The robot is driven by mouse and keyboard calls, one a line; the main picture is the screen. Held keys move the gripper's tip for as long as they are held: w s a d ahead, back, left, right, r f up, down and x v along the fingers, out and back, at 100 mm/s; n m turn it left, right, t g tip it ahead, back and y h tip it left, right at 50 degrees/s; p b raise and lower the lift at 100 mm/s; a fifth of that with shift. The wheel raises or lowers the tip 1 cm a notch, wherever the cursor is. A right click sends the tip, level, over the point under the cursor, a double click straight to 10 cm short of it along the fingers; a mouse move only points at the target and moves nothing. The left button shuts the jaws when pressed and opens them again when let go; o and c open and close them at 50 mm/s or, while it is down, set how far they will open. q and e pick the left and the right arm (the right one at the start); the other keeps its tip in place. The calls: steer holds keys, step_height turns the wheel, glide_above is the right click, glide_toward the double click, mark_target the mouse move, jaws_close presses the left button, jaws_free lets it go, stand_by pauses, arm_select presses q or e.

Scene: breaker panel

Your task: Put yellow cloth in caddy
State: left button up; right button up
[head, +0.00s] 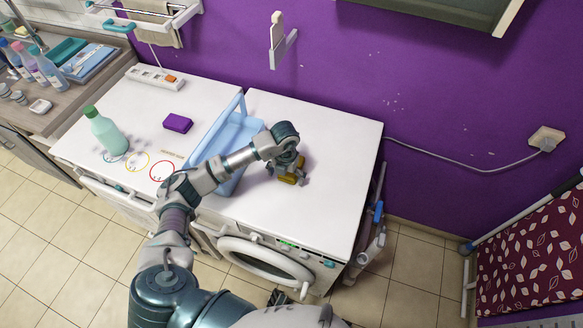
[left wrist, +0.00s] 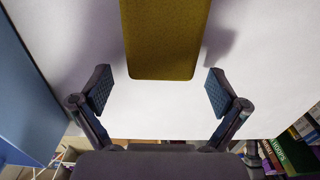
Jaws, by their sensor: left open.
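The yellow cloth (head: 289,179) lies on the white top of the right-hand machine, to the right of the caddy. In the left wrist view the cloth (left wrist: 165,40) is a dark yellow rounded rectangle ahead of the fingers. The light blue caddy (head: 226,140) with its tall handle stands on the machines, partly hidden by my left arm; a blue wall at the left of the wrist view (left wrist: 25,90) looks like its side. My left gripper (head: 292,172) is over the cloth and hides part of it. Its fingers (left wrist: 160,90) are spread and empty, one toward each side of the cloth.
A purple sponge (head: 177,123) and a green bottle (head: 105,131) stand left of the caddy. A power strip (head: 152,77) lies at the back left. The machine top (head: 330,150) right of the cloth is clear. A purple wall bounds the back.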

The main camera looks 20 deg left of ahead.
arm_select(q)
steer(key=shift+f, duration=0.25)
steer(key=c, duration=1.2)
steer(key=shift+r, duration=0.1)
